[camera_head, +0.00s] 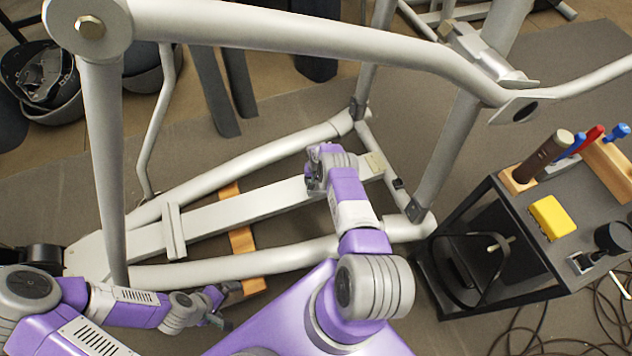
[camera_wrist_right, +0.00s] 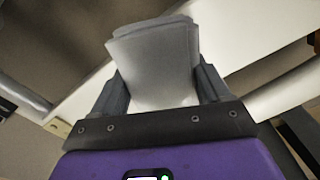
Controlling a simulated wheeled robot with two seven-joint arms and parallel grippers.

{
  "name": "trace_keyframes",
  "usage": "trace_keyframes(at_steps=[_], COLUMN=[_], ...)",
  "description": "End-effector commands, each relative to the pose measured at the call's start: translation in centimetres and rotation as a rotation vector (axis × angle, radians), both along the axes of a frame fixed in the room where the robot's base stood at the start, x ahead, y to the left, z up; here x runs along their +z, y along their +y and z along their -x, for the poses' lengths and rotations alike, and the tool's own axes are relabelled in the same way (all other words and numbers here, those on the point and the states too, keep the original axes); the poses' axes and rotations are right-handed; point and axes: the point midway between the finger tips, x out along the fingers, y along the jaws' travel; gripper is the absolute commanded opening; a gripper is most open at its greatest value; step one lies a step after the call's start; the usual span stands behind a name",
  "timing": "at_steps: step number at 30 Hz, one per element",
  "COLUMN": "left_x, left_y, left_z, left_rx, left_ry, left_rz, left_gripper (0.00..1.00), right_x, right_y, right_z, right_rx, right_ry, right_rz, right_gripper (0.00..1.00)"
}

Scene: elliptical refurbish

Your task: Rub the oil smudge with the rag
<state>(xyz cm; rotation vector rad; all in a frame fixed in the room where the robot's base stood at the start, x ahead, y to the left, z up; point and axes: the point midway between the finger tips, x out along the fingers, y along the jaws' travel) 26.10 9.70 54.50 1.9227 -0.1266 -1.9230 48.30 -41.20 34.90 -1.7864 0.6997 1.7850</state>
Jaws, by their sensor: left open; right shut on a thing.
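My right gripper (camera_head: 314,172) is over the light-grey centre rail (camera_head: 245,211) of the elliptical frame. In the right wrist view it is shut on a folded grey-white rag (camera_wrist_right: 160,58). The rag sticks out past the fingers, above or against the pale rail (camera_wrist_right: 236,30); I cannot tell whether they touch. In the head view the rag is hidden by the gripper or too small to make out. I cannot make out an oil smudge in either view. My left gripper (camera_head: 219,312) is open and empty, low on the left beside the lower frame tube.
Thick grey tubes (camera_head: 290,30) of the elliptical cross above and around the rail. A black cart (camera_head: 508,250) on the right holds a yellow block (camera_head: 552,217) and several tools. Cables (camera_head: 570,335) lie on the floor. Dark helmets (camera_head: 40,80) sit at the upper left.

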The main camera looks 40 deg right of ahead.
Motion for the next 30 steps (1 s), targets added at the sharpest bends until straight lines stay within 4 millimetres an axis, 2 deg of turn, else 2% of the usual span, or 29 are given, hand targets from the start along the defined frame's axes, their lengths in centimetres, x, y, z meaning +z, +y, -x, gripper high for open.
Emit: trace_keyframes(at_steps=[7,14,22,30], left_x=[0.0,0.0,0.0,0.1], left_y=[0.0,0.0,0.0,0.0], left_z=[0.0,0.0,0.0,0.0], left_rx=[0.0,0.0,0.0,0.0], left_ry=[0.0,0.0,0.0,0.0], left_rz=[0.0,0.0,0.0,0.0], left_gripper=[1.0,1.0,1.0,1.0], right_x=[-0.2,-0.3,-0.6,-0.7], right_y=[-2.3,-3.3,-2.9,-0.7], right_z=[0.7,1.1,0.9,0.2], right_rx=[-0.005,-0.002,0.0,0.001], right_ry=[-0.001,-0.001,0.0,0.001], right_rz=[0.0,-0.001,0.0,-0.001], right_gripper=[0.46,0.46,0.46,0.46])
